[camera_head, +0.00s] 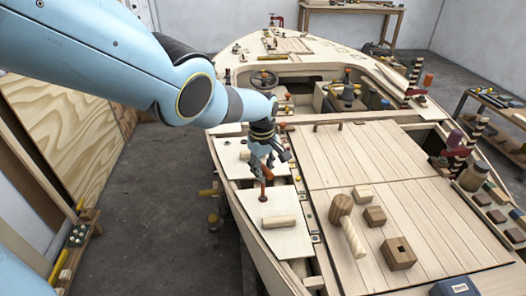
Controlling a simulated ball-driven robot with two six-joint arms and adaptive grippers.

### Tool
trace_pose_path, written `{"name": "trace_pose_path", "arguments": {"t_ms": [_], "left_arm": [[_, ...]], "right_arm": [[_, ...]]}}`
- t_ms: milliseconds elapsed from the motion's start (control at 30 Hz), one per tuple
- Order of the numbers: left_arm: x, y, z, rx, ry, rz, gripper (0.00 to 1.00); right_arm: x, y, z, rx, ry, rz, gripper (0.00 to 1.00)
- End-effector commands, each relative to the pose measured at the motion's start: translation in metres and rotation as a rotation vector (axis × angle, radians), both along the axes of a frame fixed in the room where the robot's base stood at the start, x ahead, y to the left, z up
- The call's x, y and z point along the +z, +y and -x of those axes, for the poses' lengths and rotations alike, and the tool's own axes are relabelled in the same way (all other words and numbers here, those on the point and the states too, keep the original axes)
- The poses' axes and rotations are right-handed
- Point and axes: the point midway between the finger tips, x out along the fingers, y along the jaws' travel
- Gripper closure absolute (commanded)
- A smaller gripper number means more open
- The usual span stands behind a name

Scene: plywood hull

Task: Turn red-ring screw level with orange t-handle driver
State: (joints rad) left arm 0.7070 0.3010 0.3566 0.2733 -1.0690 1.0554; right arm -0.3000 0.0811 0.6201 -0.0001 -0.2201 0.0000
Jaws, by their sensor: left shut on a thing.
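My left gripper (268,162) reaches in from the upper left and points down over a pale panel on the left side of the plywood hull. It is shut on an orange t-handle driver (265,174), whose orange grip shows just below the fingers. The driver's shaft (263,190) points down to the panel and looks nearly upright. I cannot make out the red-ring screw; it is too small or hidden around the shaft's lower end. My right gripper is not in view.
A wooden mallet (346,221) and wooden blocks (397,252) lie on the planked deck (440,240) to the right. A pale wooden cylinder (280,222) lies just in front of the driver. Clamps (459,155) and jars line the right edge. Grey floor (150,210) is open at left.

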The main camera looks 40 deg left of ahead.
Motion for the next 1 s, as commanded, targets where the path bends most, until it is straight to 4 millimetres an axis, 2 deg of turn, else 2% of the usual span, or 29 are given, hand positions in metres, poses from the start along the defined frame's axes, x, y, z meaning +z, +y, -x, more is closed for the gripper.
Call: {"name": "trace_pose_path", "arguments": {"t_ms": [233,467,800,1000], "left_arm": [[-0.0086,0.0001,-0.0001,0.000,0.000,0.000,1.00],[-0.0080,0.0002,0.0002,-0.010,0.000,0.000,1.00],[-0.0094,0.0020,0.0024,-0.411,0.001,-0.001,1.00],[-0.0093,0.0018,0.0030,-0.436,0.002,0.000,1.00]], "right_arm": [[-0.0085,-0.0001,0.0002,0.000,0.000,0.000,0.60],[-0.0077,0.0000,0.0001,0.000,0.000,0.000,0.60],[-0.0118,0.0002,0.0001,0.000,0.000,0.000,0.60],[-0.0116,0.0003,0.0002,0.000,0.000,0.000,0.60]]}}
